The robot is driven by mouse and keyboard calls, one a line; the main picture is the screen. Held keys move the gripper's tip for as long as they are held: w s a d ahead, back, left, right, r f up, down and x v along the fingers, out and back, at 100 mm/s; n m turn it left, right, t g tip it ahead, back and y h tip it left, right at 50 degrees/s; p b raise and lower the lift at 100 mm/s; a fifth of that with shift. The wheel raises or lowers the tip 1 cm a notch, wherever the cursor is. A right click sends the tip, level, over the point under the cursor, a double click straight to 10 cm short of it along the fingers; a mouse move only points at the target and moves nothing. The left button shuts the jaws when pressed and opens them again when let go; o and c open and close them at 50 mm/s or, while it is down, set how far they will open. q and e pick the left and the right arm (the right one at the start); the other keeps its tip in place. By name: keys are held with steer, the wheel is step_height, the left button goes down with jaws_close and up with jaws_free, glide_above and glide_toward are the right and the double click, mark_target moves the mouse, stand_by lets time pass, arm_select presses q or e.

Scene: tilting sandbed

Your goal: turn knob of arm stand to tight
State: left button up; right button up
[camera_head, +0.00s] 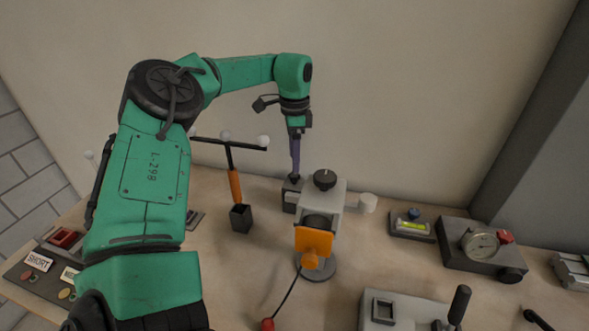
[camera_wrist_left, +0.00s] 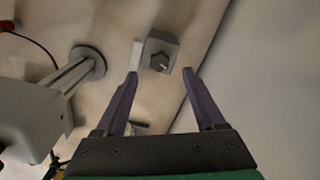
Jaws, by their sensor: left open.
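A small grey block (camera_wrist_left: 152,45) with a black knob (camera_wrist_left: 159,62) lies ahead of my left gripper (camera_wrist_left: 160,74) in the left wrist view. I take this as the arm stand's knob, but no label confirms it. The two purple fingers are spread with an empty gap, and the knob shows between their tips. In the head view the left gripper (camera_head: 295,172) points down over the same block (camera_head: 290,199), behind the grey instrument. The fingers hide much of the knob there, and I cannot tell whether they touch it. My right gripper is not in view.
The grey instrument (camera_head: 334,202) with an orange plate (camera_head: 313,242) and round base stands close in front of the block. A black cup (camera_head: 241,219) holding an orange-handled T-bar is to the left. A gauge box (camera_head: 483,245) is at right. The wall is behind.

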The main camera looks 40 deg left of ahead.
mark_target(294, 179)
arm_select(q)
step_height(294, 179, down, 5)
steer(key=shift+f, duration=0.1)
jaws_close()
stand_by(0.3)
steer(key=shift+m+b, duration=0.75)
steer(key=shift+m, duration=0.45)
steer(key=m+b, duration=0.1)
steer(key=m, duration=0.2)
steer(key=shift+m, duration=0.3)
steer(key=m+b, duration=0.1)
steer(key=m, duration=0.3)
steer(key=shift+m, duration=2.6)
